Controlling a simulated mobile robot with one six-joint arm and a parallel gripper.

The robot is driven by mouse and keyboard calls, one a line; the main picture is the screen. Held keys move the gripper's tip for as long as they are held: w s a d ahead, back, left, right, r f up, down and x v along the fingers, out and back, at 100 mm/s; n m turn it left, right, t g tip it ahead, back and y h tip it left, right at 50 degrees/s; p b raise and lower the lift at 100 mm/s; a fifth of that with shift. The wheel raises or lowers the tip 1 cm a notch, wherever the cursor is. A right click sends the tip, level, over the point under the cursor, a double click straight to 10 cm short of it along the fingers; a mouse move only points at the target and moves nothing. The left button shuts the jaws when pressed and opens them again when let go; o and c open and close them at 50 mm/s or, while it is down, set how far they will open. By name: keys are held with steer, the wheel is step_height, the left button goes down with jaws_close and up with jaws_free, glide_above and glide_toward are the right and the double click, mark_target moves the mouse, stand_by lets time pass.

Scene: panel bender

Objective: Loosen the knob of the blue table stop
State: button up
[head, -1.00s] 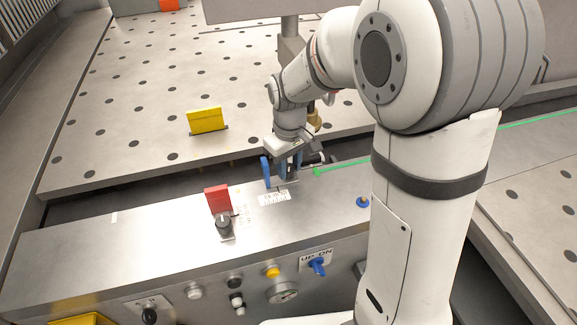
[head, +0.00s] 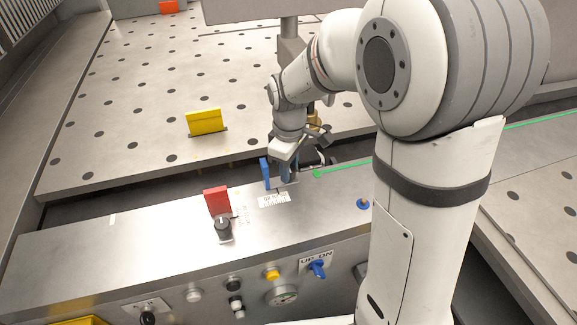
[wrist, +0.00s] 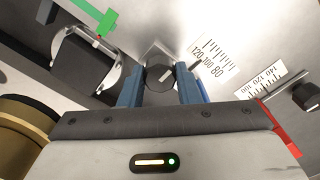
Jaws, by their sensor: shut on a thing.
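The blue table stop (head: 265,172) stands upright at the back edge of the steel front panel, beside a printed scale. Its black knob (wrist: 160,77) shows in the wrist view between my two blue fingers, with a pale pointer line on its top. My gripper (wrist: 160,86) points down over the knob and is shut on it. In the head view my gripper (head: 284,178) is just right of the blue stop, and its fingers hide the knob there.
A red stop (head: 216,200) with its own black knob (head: 223,223) stands to the left. A yellow stop (head: 205,121) stands on the perforated table behind. A green strip (head: 345,166) lies to the right. Buttons and a blue switch (head: 317,268) line the front face.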

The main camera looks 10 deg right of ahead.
steer(key=o, duration=1)
step_height(320, 180, up, 8)
steer(key=shift+f, duration=0.1)
stand_by(0.5)
